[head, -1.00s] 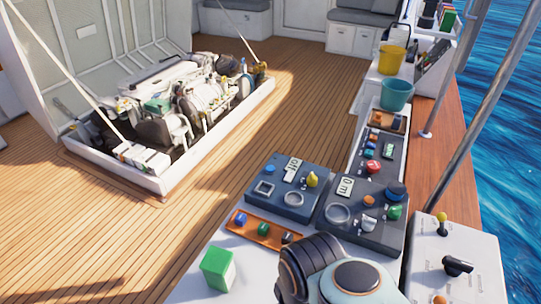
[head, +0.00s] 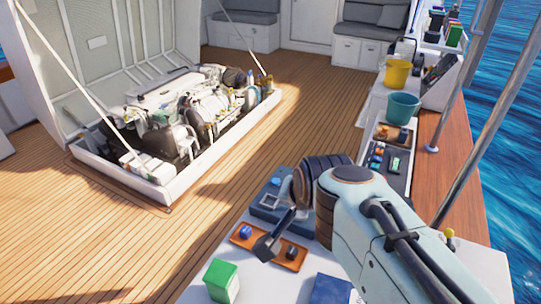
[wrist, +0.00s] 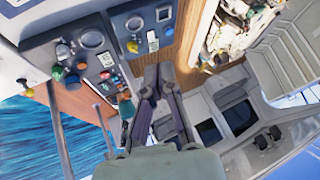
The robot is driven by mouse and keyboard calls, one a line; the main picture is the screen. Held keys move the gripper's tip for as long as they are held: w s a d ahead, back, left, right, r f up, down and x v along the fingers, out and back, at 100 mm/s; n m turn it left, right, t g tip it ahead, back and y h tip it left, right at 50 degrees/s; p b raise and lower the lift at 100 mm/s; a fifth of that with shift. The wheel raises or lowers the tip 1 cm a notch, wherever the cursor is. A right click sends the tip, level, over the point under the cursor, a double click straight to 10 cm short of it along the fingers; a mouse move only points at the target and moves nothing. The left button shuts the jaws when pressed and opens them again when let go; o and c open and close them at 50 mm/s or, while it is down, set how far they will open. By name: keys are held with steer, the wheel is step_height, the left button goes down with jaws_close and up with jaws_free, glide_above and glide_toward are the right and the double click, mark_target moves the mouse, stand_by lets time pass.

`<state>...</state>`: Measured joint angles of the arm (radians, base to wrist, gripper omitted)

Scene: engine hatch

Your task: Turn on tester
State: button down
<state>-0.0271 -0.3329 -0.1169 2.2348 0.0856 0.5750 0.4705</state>
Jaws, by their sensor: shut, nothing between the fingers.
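Several dark blue-grey instrument boxes stand on the white counter; I cannot tell which is the tester. The left box (head: 265,205) is partly covered by my arm in the head view. In the wrist view this box (wrist: 147,13) shows a round dial, a small display and a yellow knob (wrist: 132,46). Beside it in the wrist view is another box (wrist: 72,38) with a larger dial, a display and a green knob (wrist: 57,73). The head view hides most of that one. My gripper (head: 268,246) is shut and empty, over the counter by the orange tray. It also shows in the wrist view (wrist: 158,70).
The orange tray (head: 262,243) holds a blue and a black part. A green box (head: 222,281) stands at the counter's front. Teal (head: 403,107) and yellow (head: 397,73) buckets stand farther back. The open engine hatch (head: 170,187) is at left; wooden deck lies between.

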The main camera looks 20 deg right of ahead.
steer(key=w+d+f+m+t+h, duration=0.1)
steer(key=w+d+f+m+h, duration=0.3)
steer(key=w, duration=0.6)
steer(key=w+d+r+t+h, duration=0.1)
steer(key=w+d, duration=0.5)
steer(key=w, duration=0.3)
steer(key=w+a+f+n+g, duration=0.1)
steer(key=w+f, duration=0.1)
steer(key=f, duration=0.5)
steer(key=w+a+f+n+g+h, duration=0.1)
steer(key=w+f, duration=0.1)
steer(key=f, duration=0.6)
